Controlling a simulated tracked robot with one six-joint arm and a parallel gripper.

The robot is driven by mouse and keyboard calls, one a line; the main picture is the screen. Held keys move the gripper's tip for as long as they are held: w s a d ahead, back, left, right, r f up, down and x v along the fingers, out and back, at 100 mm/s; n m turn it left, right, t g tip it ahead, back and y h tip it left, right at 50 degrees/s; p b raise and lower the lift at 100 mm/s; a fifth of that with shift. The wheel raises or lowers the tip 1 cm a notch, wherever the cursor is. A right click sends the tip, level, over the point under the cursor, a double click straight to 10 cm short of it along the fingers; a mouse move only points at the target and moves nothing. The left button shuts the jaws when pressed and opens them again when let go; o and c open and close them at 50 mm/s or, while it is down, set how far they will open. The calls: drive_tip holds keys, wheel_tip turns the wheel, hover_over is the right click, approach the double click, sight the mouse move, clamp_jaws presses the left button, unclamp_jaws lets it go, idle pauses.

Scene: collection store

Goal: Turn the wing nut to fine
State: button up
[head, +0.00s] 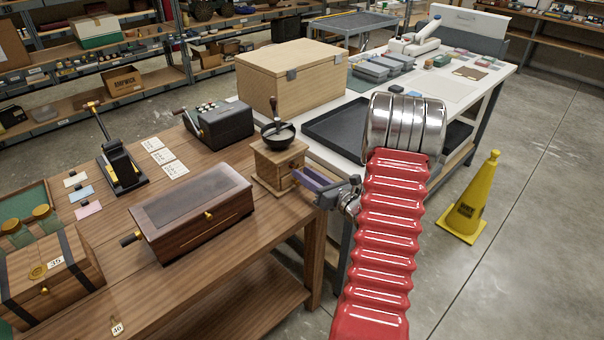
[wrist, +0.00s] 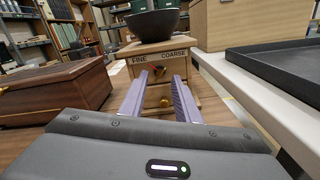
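The coffee grinder is a wooden box (head: 278,165) with a dark bowl (head: 275,135) and a crank on top, near the right end of the wooden table. In the wrist view its front (wrist: 189,66) reads FINE at the left and COARSE at the right. A small brass wing nut (wrist: 158,71) sits below and between the words; which way its wings point is hard to tell. A round drawer knob (wrist: 165,103) shows lower down. My gripper (wrist: 160,77) is open, its two purple fingers pointing at the grinder's front on either side of the wing nut. Contact cannot be told.
A dark-topped wooden box (head: 192,213) stands left of the grinder, and a black crank machine (head: 219,123) behind it. A pale wooden case (head: 290,78) and a black tray (head: 345,130) are on the white table to the right. A yellow cone (head: 470,202) stands on the floor.

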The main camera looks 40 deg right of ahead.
drive_tip(key=s, duration=1.2)
drive_tip(key=shift+d, duration=0.15)
drive_tip(key=shift+w, duration=0.1)
drive_tip(key=s+a+f+n+g+y, duration=0.1)
drive_tip(key=s+a+n+g+y, duration=0.3)
drive_tip(key=a+n+g, duration=0.5)
drive_tip(key=s+a+f+n+g+y, duration=0.25)
drive_tip(key=s+a+n+g, duration=0.2)
drive_tip(key=a+n, duration=0.85)
drive_tip(key=s+a+r+n+t+h, duration=0.1)
drive_tip(key=a+r+n+h, duration=0.6)
drive_tip(key=a+r+n, duration=0.8)
wheel_tip(320, 180, up, 4)
drive_tip(key=shift+s+a+n, duration=0.4)
drive_tip(key=shift+s+n, duration=0.1)
drive_tip(key=shift+n, duration=0.6)
